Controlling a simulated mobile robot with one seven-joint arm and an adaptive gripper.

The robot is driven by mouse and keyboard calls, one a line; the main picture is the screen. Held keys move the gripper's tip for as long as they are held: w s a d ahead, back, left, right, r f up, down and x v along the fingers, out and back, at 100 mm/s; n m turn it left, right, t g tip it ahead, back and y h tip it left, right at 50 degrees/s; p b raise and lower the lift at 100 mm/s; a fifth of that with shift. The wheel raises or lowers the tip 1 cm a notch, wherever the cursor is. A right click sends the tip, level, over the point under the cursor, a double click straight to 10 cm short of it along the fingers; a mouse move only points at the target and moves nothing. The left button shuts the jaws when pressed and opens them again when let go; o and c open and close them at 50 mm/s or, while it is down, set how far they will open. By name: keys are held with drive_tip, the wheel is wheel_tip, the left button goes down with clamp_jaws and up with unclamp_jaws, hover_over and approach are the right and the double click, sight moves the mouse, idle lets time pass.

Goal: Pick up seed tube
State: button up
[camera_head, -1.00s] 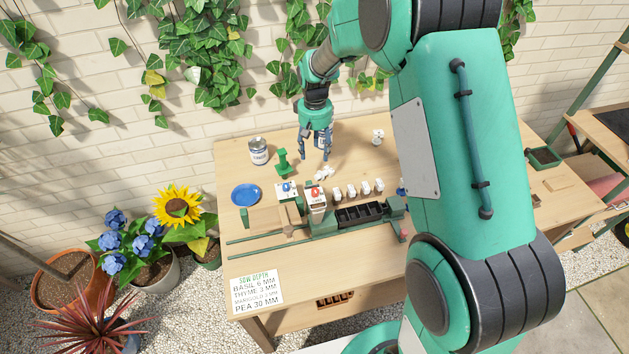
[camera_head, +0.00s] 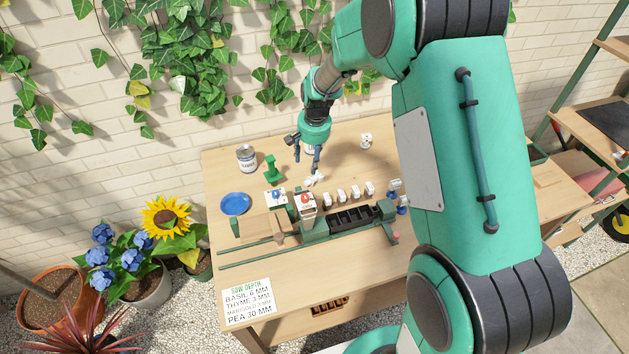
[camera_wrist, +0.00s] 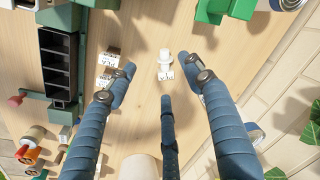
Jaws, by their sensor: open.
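A small white tube-like piece (camera_wrist: 165,60) with a dark-lettered end is on the wooden table in the wrist view, between and beyond my fingertips. I take it to be the seed tube. In the head view, a white piece (camera_head: 314,180) shows just below my gripper (camera_head: 307,162). My gripper (camera_wrist: 158,68) is open and empty, its blue-grey fingers spread around the white piece in the picture. A gap to the fingers shows on both sides. Whether the tips are level with it, I cannot tell.
A row of white labelled pieces (camera_head: 341,195) stands by the black tray (camera_head: 352,218). A green stand (camera_head: 270,170), a tin (camera_head: 246,158) and a blue dish (camera_head: 236,204) are to the left. A white cup-like item (camera_head: 366,141) stands behind.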

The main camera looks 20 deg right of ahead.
drive_tip(key=d+m, duration=0.1)
drive_tip(key=m, duration=0.2)
drive_tip(key=d+f+m+t, duration=0.1)
drive_tip(key=m, duration=0.2)
drive_tip(key=d+f+m+t+b, duration=0.1)
drive_tip(key=m, duration=0.2)
drive_tip(key=shift+s+d+m, duration=0.35)
drive_tip(key=shift+d+m, duration=0.05)
drive_tip(key=shift+f, duration=0.15)
drive_tip(key=b, duration=0.2)
hover_over(314, 180)
drive_tip(key=s, duration=0.2)
drive_tip(key=f, duration=0.7)
drive_tip(key=shift+s+d, duration=0.2)
drive_tip(key=shift+d, duration=0.15)
drive_tip(key=shift+w+f, duration=0.25)
drive_tip(key=shift+f, duration=0.3)
drive_tip(key=shift+b+x, duration=0.9)
drive_tip(key=shift+x, duration=1.7)
drive_tip(key=shift+w+a+r, duration=0.1)
drive_tip(key=shift+c, duration=0.6)
